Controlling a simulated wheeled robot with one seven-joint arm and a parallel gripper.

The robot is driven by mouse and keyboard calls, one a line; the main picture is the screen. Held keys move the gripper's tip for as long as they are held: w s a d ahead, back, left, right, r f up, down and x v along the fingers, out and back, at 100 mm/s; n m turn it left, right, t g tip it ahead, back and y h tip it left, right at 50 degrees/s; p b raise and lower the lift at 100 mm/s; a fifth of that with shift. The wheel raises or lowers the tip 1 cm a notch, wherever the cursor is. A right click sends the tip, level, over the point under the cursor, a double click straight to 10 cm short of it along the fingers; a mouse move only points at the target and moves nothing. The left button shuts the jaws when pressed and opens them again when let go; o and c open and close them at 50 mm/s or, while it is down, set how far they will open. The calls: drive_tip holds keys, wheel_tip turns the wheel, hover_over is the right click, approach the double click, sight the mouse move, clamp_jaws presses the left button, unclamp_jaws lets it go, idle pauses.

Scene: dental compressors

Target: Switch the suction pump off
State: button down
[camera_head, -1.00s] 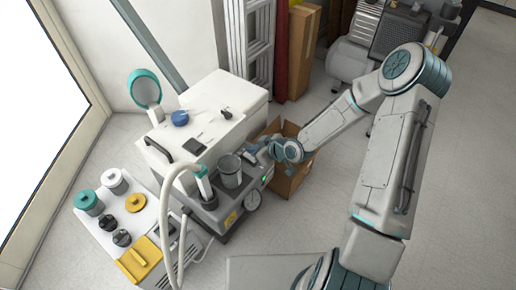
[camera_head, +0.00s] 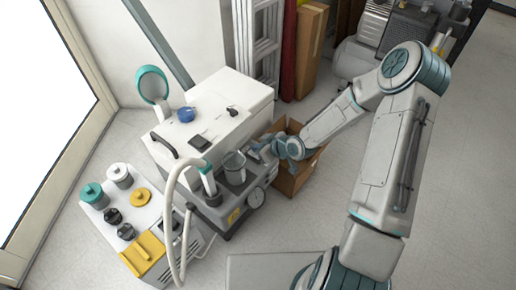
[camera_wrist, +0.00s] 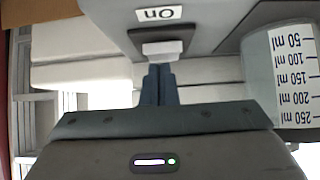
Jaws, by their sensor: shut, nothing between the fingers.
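The suction pump is a grey unit (camera_head: 222,217) with a round gauge on its front, standing at the centre-left in the head view. In the wrist view its grey housing (camera_wrist: 205,32) fills the top, with an upside-down "On" label (camera_wrist: 159,13) beside a pale switch (camera_wrist: 162,49) in a dark recess. My gripper (camera_wrist: 158,70) is shut and empty, its fingertips right at the switch; I cannot tell whether they touch it. In the head view my gripper (camera_head: 258,153) is at the pump's far right end, beside the jar, and the switch cannot be made out.
A clear graduated jar (camera_wrist: 295,80) stands on the pump close to my gripper. A white hose (camera_head: 170,215) loops at the pump's left. An open cardboard box (camera_head: 292,180) is under my forearm. A white cabinet (camera_head: 225,105) stands behind. Floor at the right is clear.

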drive_tip(key=shift+w+a+r, duration=0.2)
drive_tip(key=shift+w+a, duration=0.15)
drive_tip(key=shift+a, duration=0.25)
drive_tip(key=shift+r+p, duration=0.45)
drive_tip(key=shift+r, duration=0.1)
wheel_tip(320, 180, up, 4)
drive_tip(key=p, duration=0.3)
drive_tip(key=shift+w+a, duration=0.1)
drive_tip(key=shift+a, duration=0.05)
drive_tip(key=r+p+v, duration=0.1)
drive_tip(key=p+v, duration=0.2)
drive_tip(key=v, duration=0.6)
drive_tip(key=shift+w+a, duration=0.25)
